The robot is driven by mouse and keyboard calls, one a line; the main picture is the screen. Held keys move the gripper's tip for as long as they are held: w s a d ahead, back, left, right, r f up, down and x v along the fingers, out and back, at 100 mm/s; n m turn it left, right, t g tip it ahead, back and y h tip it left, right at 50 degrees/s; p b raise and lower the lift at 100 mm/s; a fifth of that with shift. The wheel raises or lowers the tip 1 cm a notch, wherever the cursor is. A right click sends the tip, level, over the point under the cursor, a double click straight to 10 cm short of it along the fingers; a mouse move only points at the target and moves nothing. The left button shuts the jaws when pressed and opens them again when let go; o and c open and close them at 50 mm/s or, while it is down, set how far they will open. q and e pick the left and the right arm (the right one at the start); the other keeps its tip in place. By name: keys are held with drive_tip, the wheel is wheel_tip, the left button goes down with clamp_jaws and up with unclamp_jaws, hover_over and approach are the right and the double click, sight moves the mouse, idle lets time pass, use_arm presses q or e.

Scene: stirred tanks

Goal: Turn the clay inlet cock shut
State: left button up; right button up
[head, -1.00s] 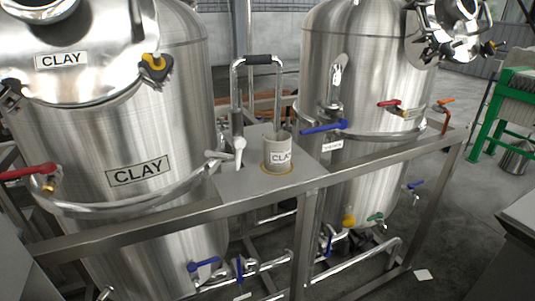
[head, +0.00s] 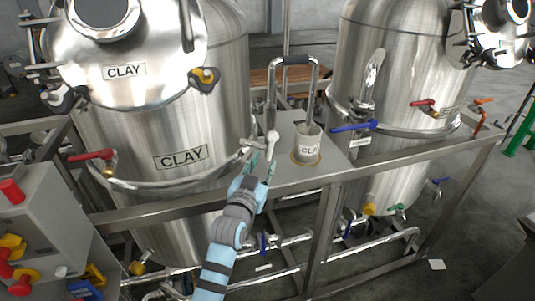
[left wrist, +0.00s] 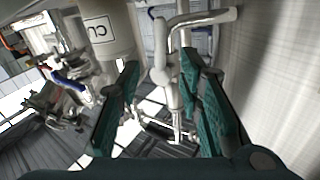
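The clay tank (head: 130,140), a steel vessel with CLAY labels, stands at the left in the head view. A small cock with a white lever (head: 271,143) sits at its right side, above the frame shelf; the lever looks roughly upright. No label on this cock is readable. My left gripper (head: 259,166) is just in front of and below the lever, with its teal fingers apart. In the left wrist view, the white lever (left wrist: 162,72) shows between the two open fingers, with visible gaps; contact cannot be told. My right gripper is out of view.
A CLAY-labelled beaker (head: 308,147) stands on the shelf (head: 285,178) close right of the lever. A steel rail (head: 150,212) runs in front. A red-handled valve (head: 93,155) is on the tank's left. A grey control box (head: 45,225) stands at lower left.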

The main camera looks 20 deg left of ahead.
sight(269, 151)
use_arm(q)
drive_tip(key=w, duration=0.6)
drive_tip(key=shift+d+b, duration=0.1)
drive_tip(key=shift+b, duration=0.25)
drive_tip(key=shift+s, duration=0.1)
drive_tip(key=shift+f, duration=0.1)
clamp_jaws()
